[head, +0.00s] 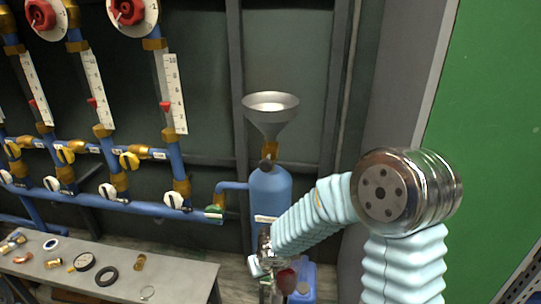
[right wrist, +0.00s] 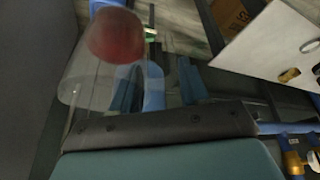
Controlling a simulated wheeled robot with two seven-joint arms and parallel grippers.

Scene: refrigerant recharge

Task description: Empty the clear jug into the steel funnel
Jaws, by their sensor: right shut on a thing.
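The steel funnel (head: 270,112) stands upright on a brass fitting above a blue cylinder (head: 270,190), its wide mouth facing up. My right gripper (head: 268,262) is low in front of the cylinder, well below the funnel, and is shut on the clear jug. In the head view the jug is hard to make out; a dark red patch (head: 287,281) shows beside the gripper. In the right wrist view the clear jug (right wrist: 85,85) is see-through, with a round red area (right wrist: 116,37) at its far end. Its grip point is unclear. My left gripper is out of view.
Blue pipes with valves and gauges (head: 170,95) line the wall at left. A grey bench (head: 180,280) with small fittings and rings stands at lower left. A blue container (head: 304,285) is on the floor behind my gripper. A green panel (head: 495,130) is at right.

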